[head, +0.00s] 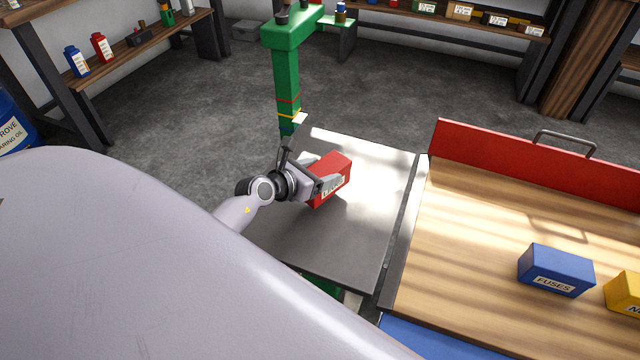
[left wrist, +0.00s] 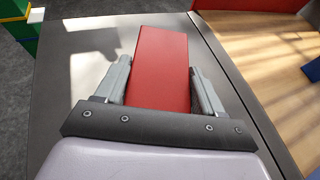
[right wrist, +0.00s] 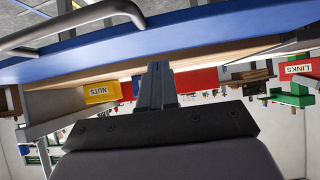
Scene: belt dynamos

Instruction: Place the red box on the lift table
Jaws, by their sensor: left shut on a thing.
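The red box (head: 341,169) has a white label and is over the grey top of the lift table (head: 370,225), which has a green column (head: 286,80) behind it. My left gripper (head: 322,184) is shut on the box, with one finger on each side. In the left wrist view the box (left wrist: 161,65) lies between both fingers, above the grey top (left wrist: 75,65). I cannot tell whether its underside touches the table. My right gripper (right wrist: 160,70) shows only in the right wrist view; its fingers are together and nothing shows between them.
A wooden workbench (head: 470,240) with a red back board (head: 530,165) stands right of the lift table, beyond a narrow gap. It bears a blue fuses box (head: 556,270) and a yellow box (head: 624,293). Shelves with bottles stand behind. The table top around the red box is bare.

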